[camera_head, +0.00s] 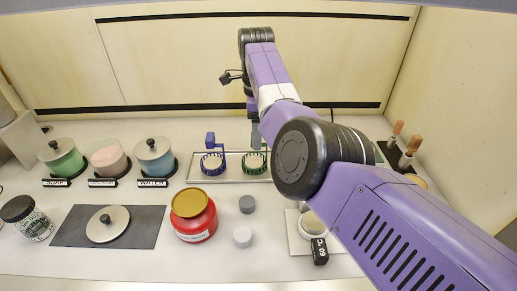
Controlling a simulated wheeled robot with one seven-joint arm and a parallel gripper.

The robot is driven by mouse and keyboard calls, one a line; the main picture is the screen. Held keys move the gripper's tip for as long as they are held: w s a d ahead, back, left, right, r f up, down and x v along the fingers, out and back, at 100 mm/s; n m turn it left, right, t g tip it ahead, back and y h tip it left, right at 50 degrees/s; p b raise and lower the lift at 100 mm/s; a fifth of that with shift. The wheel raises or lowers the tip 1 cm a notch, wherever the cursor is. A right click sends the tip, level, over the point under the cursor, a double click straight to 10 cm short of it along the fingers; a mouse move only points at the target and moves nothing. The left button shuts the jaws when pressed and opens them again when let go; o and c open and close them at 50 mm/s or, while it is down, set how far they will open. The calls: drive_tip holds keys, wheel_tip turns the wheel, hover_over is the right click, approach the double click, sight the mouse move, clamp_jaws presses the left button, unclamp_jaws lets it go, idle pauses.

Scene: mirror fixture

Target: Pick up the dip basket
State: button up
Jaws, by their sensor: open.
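Two small round baskets with white insides stand on a shallow tray (196,178) at the back of the counter. The left one is a blue-rimmed basket (212,164) with a blue upright handle piece above it. The right one is a green-rimmed basket (254,163). Which one is the dip basket I cannot tell. My gripper (255,141) is open and points down over the green-rimmed basket. The fingertips are small and partly behind my arm; whether they touch anything is unclear. My arm hides the tray's right part.
Jars of green, pink and blue liquid stand left, among them the blue jar (155,158). A red jar (194,217) and two grey cylinders stand in front. A dark mat (75,228) holds a round lid. Wooden-handled tools (397,130) stand right. The back wall is close.

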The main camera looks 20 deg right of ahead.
drive_tip(key=shift+s+a+f+p, duration=0.15)
drive_tip(key=shift+f+p, duration=0.2)
drive_tip(key=shift+f, duration=1.2)
drive_tip(key=shift+s+a+f+p, duration=0.1)
drive_tip(key=shift+f+p, duration=0.2)
drive_tip(key=shift+f, duration=1.2)
drive_tip(key=shift+w, duration=0.1)
drive_tip(key=c, duration=1.5)
drive_tip(key=shift+o, duration=0.2)
drive_tip(key=shift+r, duration=0.1)
